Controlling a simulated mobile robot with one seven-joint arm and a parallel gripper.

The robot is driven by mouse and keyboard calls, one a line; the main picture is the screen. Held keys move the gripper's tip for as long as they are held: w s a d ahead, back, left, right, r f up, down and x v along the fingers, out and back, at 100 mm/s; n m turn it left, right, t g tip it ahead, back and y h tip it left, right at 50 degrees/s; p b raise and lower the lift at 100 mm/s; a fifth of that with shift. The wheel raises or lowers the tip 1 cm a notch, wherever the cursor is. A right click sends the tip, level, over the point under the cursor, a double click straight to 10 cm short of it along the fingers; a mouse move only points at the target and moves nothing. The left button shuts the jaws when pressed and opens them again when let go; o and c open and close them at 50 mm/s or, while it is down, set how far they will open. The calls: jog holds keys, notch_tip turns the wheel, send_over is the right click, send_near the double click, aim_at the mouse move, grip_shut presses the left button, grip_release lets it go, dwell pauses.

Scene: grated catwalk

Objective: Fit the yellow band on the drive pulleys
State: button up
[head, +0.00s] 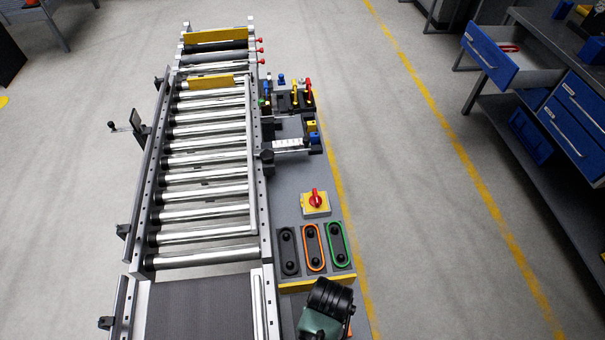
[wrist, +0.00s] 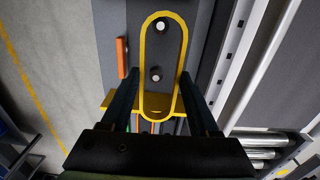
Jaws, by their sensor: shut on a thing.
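The yellow band (wrist: 143,62) is a long upright loop in the wrist view. My gripper (wrist: 160,88) is shut on it, with one dark finger along each long side. Two drive pulleys, the far one (wrist: 160,26) and the near one (wrist: 156,75), show inside the loop's outline as dark posts with pale tops. I cannot tell whether the band is around them or still above them. In the head view my arm hides the band, the pulleys and the fingertips.
Plates with a black band (head: 289,250), an orange band (head: 313,247) and a green band (head: 340,245) lie beyond my arm. A red rotary switch (head: 316,198) stands past them. The roller conveyor (head: 205,180) runs along the left. An orange bar (wrist: 121,58) is left of the pulleys.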

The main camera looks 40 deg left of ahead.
jog(key=f+b, duration=0.4)
jog(key=f, duration=0.1)
jog(key=shift+w+d+f+b, duration=0.2)
jog(key=shift+w+b, duration=0.05)
jog(key=shift+b, duration=0.05)
jog(key=shift+s+f+b, duration=0.1)
jog(key=shift+f+b, duration=0.4)
jog(key=shift+b, duration=0.05)
jog(key=shift+r+p, duration=0.1)
jog(key=shift+p, duration=0.55)
dwell(0.7)
dwell(0.5)
jog(key=shift+f+b, duration=1.5)
jog(key=shift+f, duration=0.8)
